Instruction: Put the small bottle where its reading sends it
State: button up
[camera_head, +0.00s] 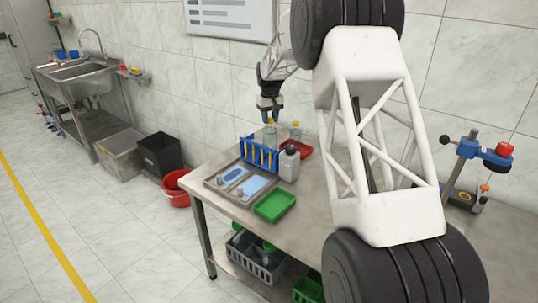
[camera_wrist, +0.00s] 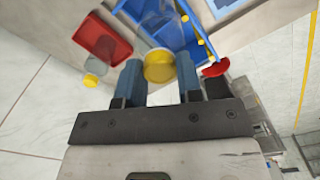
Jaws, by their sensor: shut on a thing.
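My gripper (camera_head: 269,113) points down over the back of the steel table. In the wrist view, my gripper (camera_wrist: 159,80) has its two blue fingers shut on a small clear bottle by its yellow cap (camera_wrist: 159,67). In the head view the held bottle (camera_head: 270,135) hangs upright beside the blue rack (camera_head: 250,164); its base is hidden behind the rack. A second clear bottle with a yellowish cap (camera_head: 295,131) stands at the red tray (camera_head: 305,152); it also shows in the wrist view (camera_wrist: 94,73). No reading is legible.
A grey tray with blue panels (camera_head: 211,183) and a green tray (camera_head: 274,206) lie in front. A blue stand (camera_head: 467,150) is at right. My white arm link hides the table's middle.

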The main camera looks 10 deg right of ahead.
jog(key=shift+r, duration=3.3)
jog(key=s+f+m, duration=0.2)
jog(key=s+f, duration=0.3)
jog(key=s, duration=1.3)
jog(key=s+d+f+m, duration=0.1)
jog(key=s+f, duration=0.5)
jog(key=s, duration=1.2)
jog(key=shift+s+d+m, duration=0.2)
jog(key=shift+s+m, duration=0.15)
jog(key=shift+m, duration=0.55)
jog(key=shift+w, duration=0.1)
jog(key=w+f, duration=0.1)
jog(key=w, duration=1.5)
jog(key=shift+f, duration=0.2)
jog(key=shift+s+a, duration=0.1)
